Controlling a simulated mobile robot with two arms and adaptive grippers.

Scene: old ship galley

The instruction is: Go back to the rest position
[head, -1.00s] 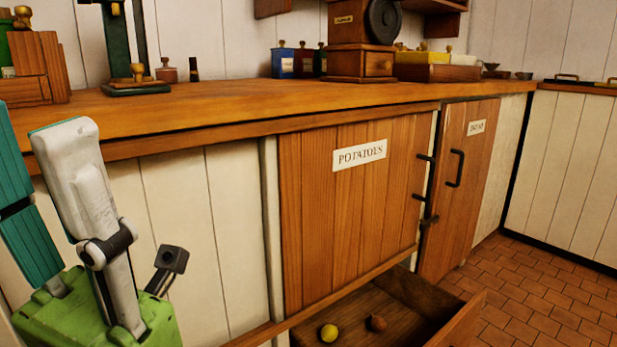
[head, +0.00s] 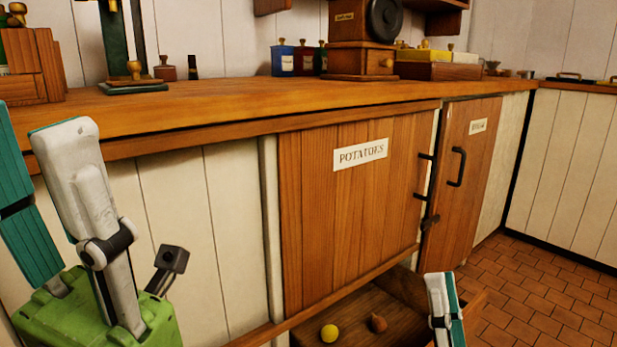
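Part of my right gripper (head: 445,309), white and teal with a dark joint, shows small at the bottom edge, in front of the open drawer's right side. Its fingertips are not clear, so I cannot tell if it is open or shut, and nothing shows held in it. My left arm, with white, teal and green parts, fills the lower left corner.
A wooden counter (head: 230,103) runs along the wall above the potatoes cabinet (head: 350,215) and a second door with a black handle (head: 457,167). A coffee grinder (head: 362,62) and small canisters stand on it. The tiled floor (head: 545,300) at right is clear.

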